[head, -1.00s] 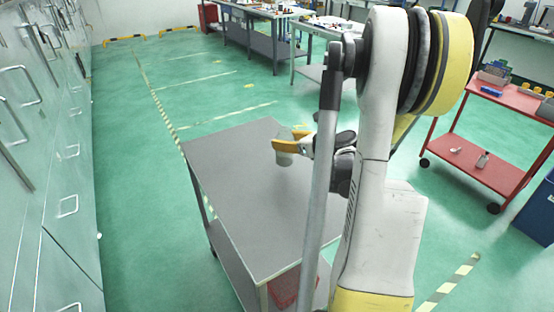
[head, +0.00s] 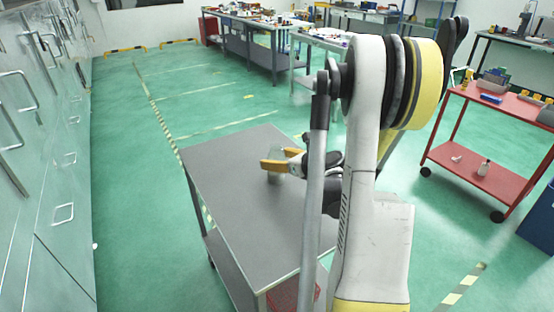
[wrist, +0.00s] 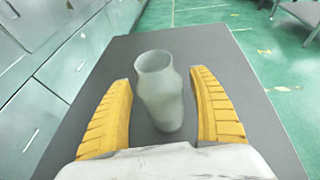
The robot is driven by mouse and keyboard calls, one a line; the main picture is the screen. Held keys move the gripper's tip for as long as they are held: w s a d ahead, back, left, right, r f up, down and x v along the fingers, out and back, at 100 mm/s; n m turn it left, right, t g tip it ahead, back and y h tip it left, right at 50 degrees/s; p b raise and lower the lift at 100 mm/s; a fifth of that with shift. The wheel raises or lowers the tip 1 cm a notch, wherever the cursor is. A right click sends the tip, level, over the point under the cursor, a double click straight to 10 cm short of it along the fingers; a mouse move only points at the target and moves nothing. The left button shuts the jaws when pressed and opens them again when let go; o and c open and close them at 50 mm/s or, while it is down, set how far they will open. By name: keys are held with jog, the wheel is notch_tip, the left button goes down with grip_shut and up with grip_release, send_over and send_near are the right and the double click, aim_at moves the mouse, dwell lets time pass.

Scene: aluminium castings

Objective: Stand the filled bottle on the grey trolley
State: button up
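The bottle (wrist: 160,95) is pale, cloudy and translucent, with an open-looking top. In the wrist view it stands upright over the grey trolley (wrist: 125,50), between the two yellow fingers of my gripper (wrist: 162,100). A gap shows between the bottle and each finger, so my gripper looks open around it. The bottle's base appears to rest on the top. Its contents cannot be made out.
The trolley top is otherwise clear where visible. A red crate (head: 283,294) sits on its lower shelf. A red trolley (head: 478,172) with small items stands at the right, workbenches (head: 245,42) at the back, and glossy cabinets (head: 45,160) along the left.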

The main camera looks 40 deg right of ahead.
jog(key=shift+r, duration=0.15)
jog(key=shift+s+r+p, duration=0.15)
jog(key=shift+s+p, duration=0.1)
jog(key=shift+p, duration=0.05)
jog(key=p+v, duration=0.3)
jog(key=v, duration=0.8)
jog(key=w+a+r+n+g+y, duration=0.1)
jog(key=w+a+r+n+g, duration=0.1)
jog(key=a+n, duration=0.65)
jog(key=w+a+r+n+g+y, duration=0.1)
jog(key=w+a+n+g+y, duration=0.1)
jog(key=a+n, duration=0.65)
jog(key=s+a+r+n+g+h, duration=0.1)
jog(key=s+a+r+n, duration=0.1)
jog(key=s+a+n, duration=0.3)
jog(key=s+a+r+n+g, duration=0.1)
jog(key=s+a+n, duration=0.4)
jog(key=a+n, duration=0.9)
jog(key=shift+s+r+n+h, duration=0.35)
jog(key=shift+s+n+h, duration=0.05)
